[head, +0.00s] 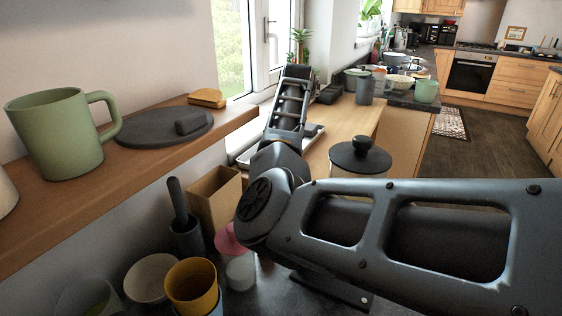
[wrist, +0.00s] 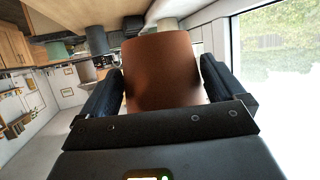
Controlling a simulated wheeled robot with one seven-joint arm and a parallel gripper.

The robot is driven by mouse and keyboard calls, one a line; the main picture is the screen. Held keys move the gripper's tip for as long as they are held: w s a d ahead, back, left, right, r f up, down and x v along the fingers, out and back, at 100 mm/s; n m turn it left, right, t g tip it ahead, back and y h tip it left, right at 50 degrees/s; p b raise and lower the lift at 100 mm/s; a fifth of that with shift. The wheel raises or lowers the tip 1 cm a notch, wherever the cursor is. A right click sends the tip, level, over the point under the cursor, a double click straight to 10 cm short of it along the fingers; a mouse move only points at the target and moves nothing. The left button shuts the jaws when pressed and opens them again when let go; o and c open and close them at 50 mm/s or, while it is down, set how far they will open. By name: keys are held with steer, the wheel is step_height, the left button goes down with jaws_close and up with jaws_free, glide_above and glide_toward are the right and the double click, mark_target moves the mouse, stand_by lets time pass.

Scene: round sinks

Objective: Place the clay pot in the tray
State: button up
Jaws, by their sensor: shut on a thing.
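The clay pot (wrist: 160,72) is a reddish-brown, smooth vessel in the wrist view. My gripper (wrist: 160,85) is shut on it, with a dark finger on either side. In the head view, my arm reaches over the wooden counter toward the window, and the pot is hidden behind it. A pale, shallow tray (head: 314,131) shows at the wooden counter beneath my forearm. My arm covers most of it, so its inside cannot be seen.
A dark-lidded jar (head: 360,158) stands on the wooden counter right of my arm. A grey canister (head: 365,88) and bowls stand farther back. On the left, a shelf (head: 100,172) holds a green mug (head: 60,135) and a dark round board (head: 160,127). Several cups stand below.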

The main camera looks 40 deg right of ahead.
step_height(320, 180, down, 2)
steer(key=shift+f+b, duration=0.1)
steer(key=shift+b, duration=0.55)
steer(key=a+f, duration=0.2)
steer(key=a, duration=0.1)
steer(key=s+a+f+p, duration=0.1)
steer(key=a+f, duration=0.1)
steer(key=a, duration=0.2)
steer(key=s+a+f+p, duration=0.1)
steer(key=a+f, duration=0.2)
steer(key=a, duration=0.1)
steer(key=shift+s+a, duration=0.1)
steer(key=shift+a, duration=0.05)
steer(key=shift+a+f+p, duration=0.1)
steer(key=shift+f+p, duration=0.45)
steer(key=shift+f, duration=1.45)
steer(key=shift+f+b, duration=0.2)
steer(key=shift+b, duration=0.1)
steer(key=o, duration=0.8)
steer(key=shift+r, duration=0.15)
